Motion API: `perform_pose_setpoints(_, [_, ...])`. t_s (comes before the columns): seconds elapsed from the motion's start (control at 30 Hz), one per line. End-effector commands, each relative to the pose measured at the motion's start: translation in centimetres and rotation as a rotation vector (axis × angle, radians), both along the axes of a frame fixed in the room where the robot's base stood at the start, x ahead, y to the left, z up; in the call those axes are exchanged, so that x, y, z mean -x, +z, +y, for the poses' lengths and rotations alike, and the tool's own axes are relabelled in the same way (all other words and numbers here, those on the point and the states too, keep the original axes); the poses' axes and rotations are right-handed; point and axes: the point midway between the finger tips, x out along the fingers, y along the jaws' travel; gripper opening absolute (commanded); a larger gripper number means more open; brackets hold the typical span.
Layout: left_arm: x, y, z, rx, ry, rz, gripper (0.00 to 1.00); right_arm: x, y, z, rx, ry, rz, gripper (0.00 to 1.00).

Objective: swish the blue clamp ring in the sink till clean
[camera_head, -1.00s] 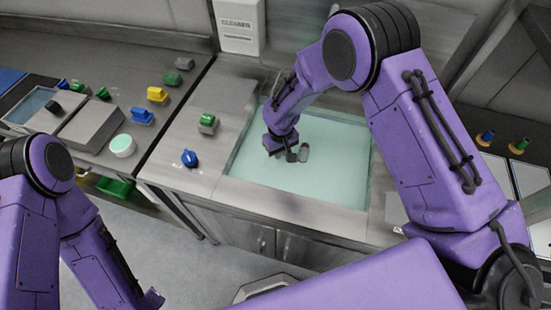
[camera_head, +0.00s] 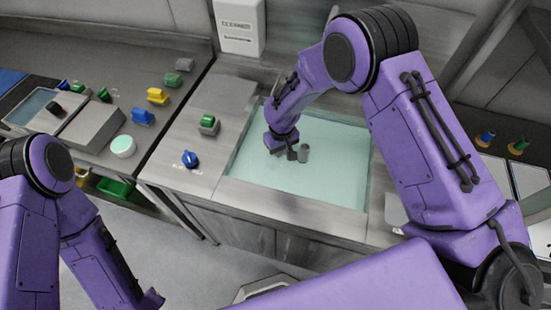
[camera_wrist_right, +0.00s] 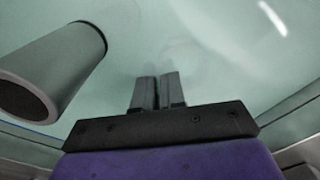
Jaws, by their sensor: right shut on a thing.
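My right gripper (camera_head: 292,155) reaches down into the sink (camera_head: 290,194), which holds pale green water. In the right wrist view its two fingers (camera_wrist_right: 158,92) are close together, shut with a narrow gap. What they hold is hidden beyond the fingertips; I cannot make out the blue clamp ring there.
A blue knob-like piece (camera_head: 190,159) and a green-and-grey piece (camera_head: 208,124) are on the counter left of the sink. A white cleaner dispenser (camera_head: 240,27) hangs on the wall behind.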

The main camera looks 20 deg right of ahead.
Motion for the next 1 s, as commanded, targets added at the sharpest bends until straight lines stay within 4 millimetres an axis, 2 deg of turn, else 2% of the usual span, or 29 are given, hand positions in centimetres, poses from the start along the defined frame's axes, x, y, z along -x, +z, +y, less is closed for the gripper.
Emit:
perform_pose_setpoints(0.2, [0.0,0.7,0.0,0.0,0.0,0.0,0.0,0.9,0.1,0.6,0.001,0.001,0.0,0.0])
perform_pose_setpoints(0.43, [0.0,0.6,0.0,0.0,0.0,0.0,0.0,0.9,0.0,0.6,0.0,0.0,0.0,0.0])
perform_pose_setpoints(0.87, [0.0,0.5,0.0,0.0,0.0,0.0,0.0,-0.3,0.0,-0.2,0.0,-0.001,-0.001,0.0])
perform_pose_setpoints(1.0, [0.0,1.1,0.0,0.0,0.0,0.0,0.0,-0.3,0.7,-0.2,0.0,-0.001,-0.001,0.0])
